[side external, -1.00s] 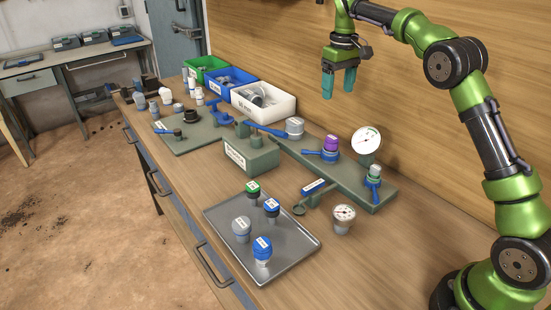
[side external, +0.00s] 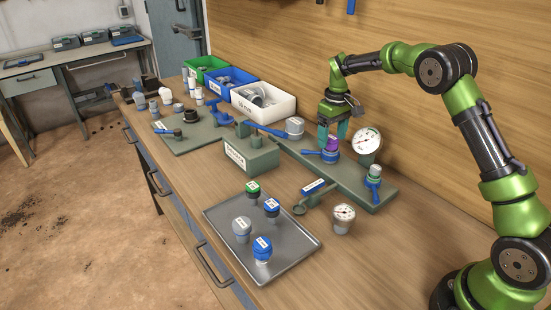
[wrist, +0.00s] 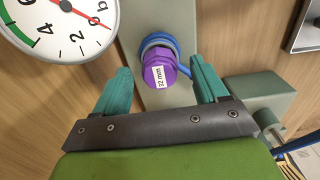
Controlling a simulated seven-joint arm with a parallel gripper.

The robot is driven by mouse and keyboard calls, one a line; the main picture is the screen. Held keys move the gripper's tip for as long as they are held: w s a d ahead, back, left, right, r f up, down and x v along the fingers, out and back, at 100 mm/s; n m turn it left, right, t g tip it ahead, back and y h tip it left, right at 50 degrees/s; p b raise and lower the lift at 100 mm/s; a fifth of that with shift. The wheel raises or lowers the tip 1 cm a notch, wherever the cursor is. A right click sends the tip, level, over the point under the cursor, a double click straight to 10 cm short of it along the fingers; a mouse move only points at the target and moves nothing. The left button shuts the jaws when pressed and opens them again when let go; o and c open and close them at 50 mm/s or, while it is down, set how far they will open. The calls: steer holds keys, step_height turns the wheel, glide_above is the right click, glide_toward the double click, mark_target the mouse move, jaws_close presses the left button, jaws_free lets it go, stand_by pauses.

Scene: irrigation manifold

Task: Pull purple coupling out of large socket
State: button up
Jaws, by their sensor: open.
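The purple coupling (side external: 333,143) sits upright in a blue-collared socket on the long grey-green manifold plate (side external: 357,187). In the wrist view the purple coupling (wrist: 159,70) shows a white "32 mm" label, with the blue socket collar (wrist: 158,40) around its base. My gripper (side external: 334,137) is directly over and around the coupling in the side view. In the wrist view my gripper (wrist: 161,88) is open, with one teal finger on each side of the coupling and a gap visible on both sides. Nothing is held.
A dial gauge (side external: 367,142) stands close behind the coupling, and looms at the upper left in the wrist view (wrist: 55,20). Blue-handled valves flank the socket. A metal tray (side external: 220,240) holds several fittings in front. Bins (side external: 263,103) stand at the back.

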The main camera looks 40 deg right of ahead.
steer(key=shift+f, duration=0.95)
steer(key=c, duration=1.2)
steer(key=shift+r, duration=0.1)
steer(key=shift+r, duration=0.1)
steer(key=shift+r, duration=0.75)
steer(key=shift+r, duration=0.45)
steer(key=shift+r, duration=0.65)
